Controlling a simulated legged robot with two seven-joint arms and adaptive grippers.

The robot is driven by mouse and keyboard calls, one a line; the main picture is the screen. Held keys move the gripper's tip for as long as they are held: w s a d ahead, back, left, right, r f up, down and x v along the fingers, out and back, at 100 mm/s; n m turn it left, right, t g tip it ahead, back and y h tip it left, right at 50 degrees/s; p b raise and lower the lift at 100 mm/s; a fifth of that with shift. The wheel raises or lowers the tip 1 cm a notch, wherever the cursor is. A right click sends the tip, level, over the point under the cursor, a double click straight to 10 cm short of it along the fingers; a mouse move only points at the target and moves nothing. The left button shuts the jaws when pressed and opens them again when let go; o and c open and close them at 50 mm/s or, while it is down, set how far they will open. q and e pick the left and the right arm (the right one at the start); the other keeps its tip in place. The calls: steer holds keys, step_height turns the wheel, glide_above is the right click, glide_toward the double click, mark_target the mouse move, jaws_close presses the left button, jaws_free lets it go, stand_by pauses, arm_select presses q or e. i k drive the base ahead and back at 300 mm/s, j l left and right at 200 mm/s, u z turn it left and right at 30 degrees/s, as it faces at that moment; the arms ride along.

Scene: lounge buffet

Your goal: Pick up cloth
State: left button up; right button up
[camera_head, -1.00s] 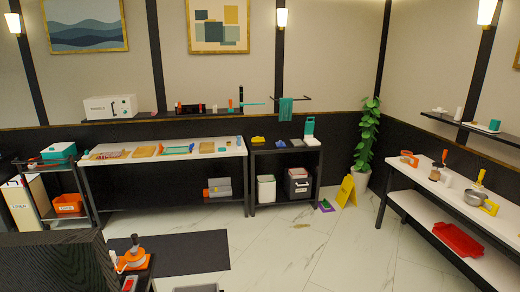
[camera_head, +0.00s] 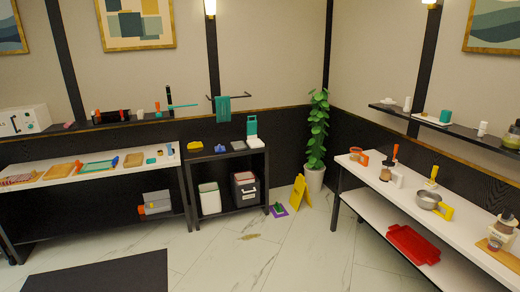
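A teal cloth (camera_head: 223,109) hangs over a dark rail (camera_head: 238,96) on the back wall, above the small dark table. A flat purple item with something green on it (camera_head: 279,210) lies on the floor by the yellow sign; it is too small to tell whether it is cloth. Neither of my grippers is in view.
A long white-topped counter (camera_head: 60,172) stands at the back left, beside the small dark table (camera_head: 225,151) with two bins under it. A yellow floor sign (camera_head: 300,192) and a plant (camera_head: 317,135) fill the corner. A white bench (camera_head: 450,192) runs along the right.

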mark_target(220, 148)
steer(key=i+l, duration=0.15)
steer(key=i, duration=0.25)
steer(key=i+l+u, duration=0.1)
steer(key=i, duration=0.25)
steer(key=i+l+u, duration=0.1)
steer(key=i, duration=0.3)
